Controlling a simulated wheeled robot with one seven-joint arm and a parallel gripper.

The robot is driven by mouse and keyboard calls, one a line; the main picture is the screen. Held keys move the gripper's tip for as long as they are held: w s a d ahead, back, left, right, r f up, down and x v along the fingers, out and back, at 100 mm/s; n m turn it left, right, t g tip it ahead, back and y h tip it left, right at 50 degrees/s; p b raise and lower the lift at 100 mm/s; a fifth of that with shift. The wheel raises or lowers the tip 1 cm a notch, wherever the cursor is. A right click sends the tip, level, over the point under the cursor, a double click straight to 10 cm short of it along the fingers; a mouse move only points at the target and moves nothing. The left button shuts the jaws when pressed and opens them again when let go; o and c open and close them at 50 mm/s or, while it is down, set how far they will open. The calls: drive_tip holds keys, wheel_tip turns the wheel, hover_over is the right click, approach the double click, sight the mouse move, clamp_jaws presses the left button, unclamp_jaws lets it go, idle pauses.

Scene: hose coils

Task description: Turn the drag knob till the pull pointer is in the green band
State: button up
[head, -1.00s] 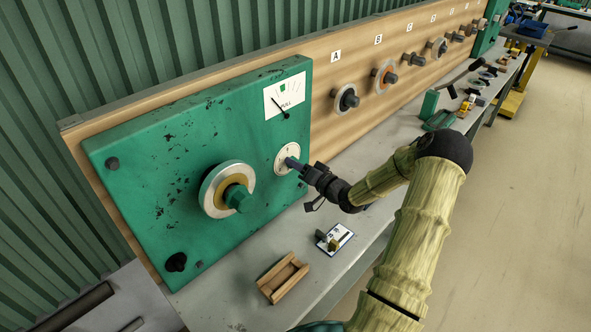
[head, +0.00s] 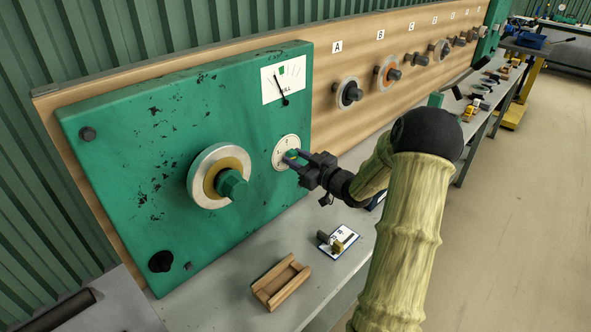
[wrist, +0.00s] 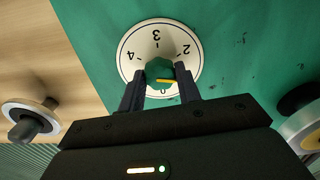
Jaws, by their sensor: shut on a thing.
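The green drag knob (wrist: 158,68) with a yellow mark sits on a round white dial (wrist: 143,45); the dial (head: 281,146) is also in the head view, on the green panel (head: 120,170). My gripper (head: 292,156) is shut on the knob, one finger on each side. In the wrist view the digits 2, 3 and 4 show, and the yellow mark points right; the dial's lower part is partly hidden by my gripper. The white PULL gauge (head: 296,88) is above the dial. Its black pointer (head: 280,89) leans up and left, its tip just left of the green band (head: 282,71).
A large handwheel (head: 203,181) with a green hub is left of the dial. A wooden tray (head: 280,284) and a small card with metal parts (head: 340,240) lie on the grey bench below. Lettered spools line the wooden board at right.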

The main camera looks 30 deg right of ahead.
drive_tip(key=shift+s+f+n+b, duration=0.1)
drive_tip(key=shift+f+n+b, duration=0.15)
drive_tip(key=shift+n+b, duration=1.15)
drive_tip(key=o, duration=0.8)
drive_tip(key=shift+r, duration=0.1)
drive_tip(key=shift+o, duration=0.8)
drive_tip(key=shift+r, duration=0.1)
drive_tip(key=b+v, duration=0.1)
drive_tip(key=v, duration=1.6)
drive_tip(key=shift+s, duration=0.25)
drive_tip(key=shift+d, duration=0.1)
